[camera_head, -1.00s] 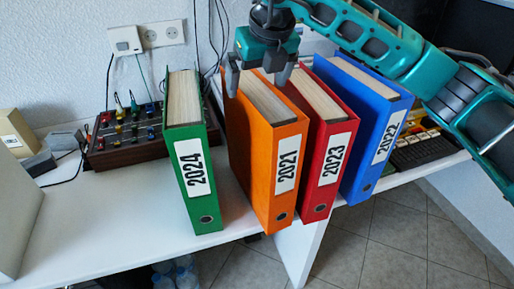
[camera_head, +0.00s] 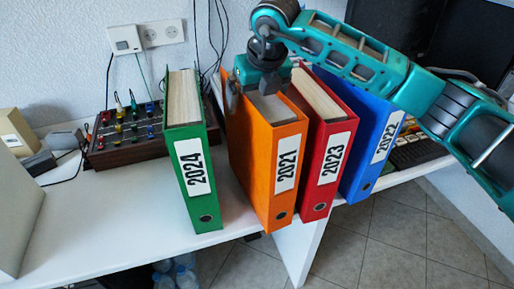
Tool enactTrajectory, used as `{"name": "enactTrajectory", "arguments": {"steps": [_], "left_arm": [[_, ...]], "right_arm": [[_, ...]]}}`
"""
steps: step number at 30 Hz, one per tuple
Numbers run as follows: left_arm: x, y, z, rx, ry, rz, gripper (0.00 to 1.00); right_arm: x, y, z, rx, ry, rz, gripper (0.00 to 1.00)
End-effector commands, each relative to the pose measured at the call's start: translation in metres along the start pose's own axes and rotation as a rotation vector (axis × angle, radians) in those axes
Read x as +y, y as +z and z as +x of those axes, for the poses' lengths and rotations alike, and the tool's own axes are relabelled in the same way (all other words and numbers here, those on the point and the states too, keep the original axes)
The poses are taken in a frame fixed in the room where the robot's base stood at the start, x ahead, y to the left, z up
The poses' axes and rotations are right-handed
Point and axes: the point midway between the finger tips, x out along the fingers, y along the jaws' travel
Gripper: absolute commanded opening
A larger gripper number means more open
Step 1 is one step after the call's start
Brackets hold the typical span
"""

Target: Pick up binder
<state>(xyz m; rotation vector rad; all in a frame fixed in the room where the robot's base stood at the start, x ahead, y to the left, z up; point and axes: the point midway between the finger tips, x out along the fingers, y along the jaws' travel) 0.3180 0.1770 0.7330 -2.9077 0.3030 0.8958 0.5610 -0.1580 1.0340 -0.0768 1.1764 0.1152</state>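The orange binder (camera_head: 262,170), labelled 2021, stands upright on the white desk. My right gripper (camera_head: 260,88), whose arm comes in from the right, is at its top edge, towards the back. One finger is at the binder's left side and the other is at its right, by the gap to the red binder (camera_head: 318,188), labelled 2023. The fingers are apart, and I see no sign of them squeezing the binder. The right fingertip is mostly hidden. The green binder (camera_head: 194,180), labelled 2024, and the blue binder (camera_head: 366,165), labelled 2022, also stand upright. My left gripper is not in view.
The orange and red binders stand close together. A keyboard (camera_head: 415,155) lies to the right.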

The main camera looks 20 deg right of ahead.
Motion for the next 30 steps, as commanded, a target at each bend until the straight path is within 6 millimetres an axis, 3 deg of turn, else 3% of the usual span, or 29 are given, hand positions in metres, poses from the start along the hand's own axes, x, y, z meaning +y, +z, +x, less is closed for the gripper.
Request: {"name": "enactTrajectory", "arguments": {"steps": [19,30], "left_arm": [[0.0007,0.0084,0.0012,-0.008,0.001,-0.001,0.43],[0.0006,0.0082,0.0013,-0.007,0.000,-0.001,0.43]], "right_arm": [[-0.0003,-0.0015,0.0036,0.000,0.000,0.000,1.00],[-0.0002,-0.0016,0.0036,0.000,0.000,0.000,0.65]]}}
